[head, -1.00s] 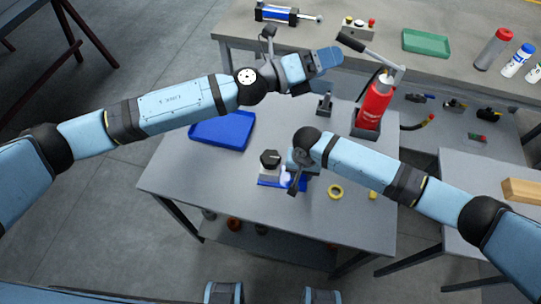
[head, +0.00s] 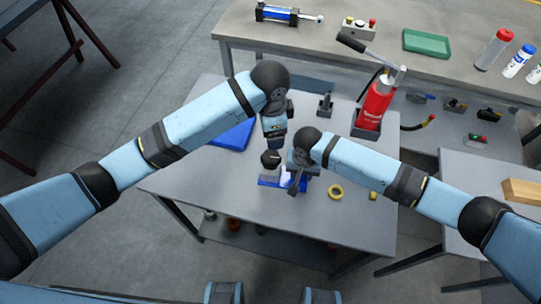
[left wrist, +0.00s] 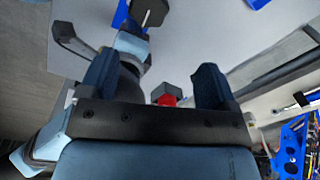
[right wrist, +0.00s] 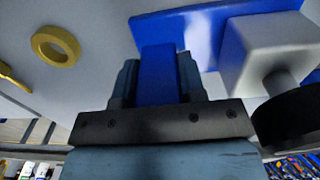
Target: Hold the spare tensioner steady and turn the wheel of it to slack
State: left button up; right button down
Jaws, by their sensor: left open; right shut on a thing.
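The spare tensioner has a blue base (head: 268,181), a pale block and a black wheel (head: 270,159). It sits on the grey table. My right gripper (head: 297,178) is shut on the base's upright blue tab, which shows between its fingers in the right wrist view (right wrist: 158,75). The pale block (right wrist: 262,45) and wheel (right wrist: 290,115) are right of that gripper there. My left gripper (head: 276,140) is open, pointing down just behind the wheel in the head view. In the left wrist view its fingers (left wrist: 155,82) are apart and empty; the wheel (left wrist: 150,12) with a white mark is beyond them.
A blue tray (head: 232,134) lies behind my left arm. A red jack (head: 374,102) stands at the table's back right. A yellow ring (head: 336,191) lies right of the tensioner. The front of the table is clear.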

aim_at(271, 157)
pick_arm(q)
jog(key=shift+g, duration=0.4)
jog(key=f, duration=0.8)
jog(key=s+f, duration=0.1)
jog(key=f, duration=0.3)
jog(key=shift+a, duration=0.15)
jog(key=c, duration=0.9)
jog(key=n, duration=0.4)
jog(key=shift+n, duration=0.3)
jog(key=o, duration=0.9)
jog(key=shift+s, duration=0.1)
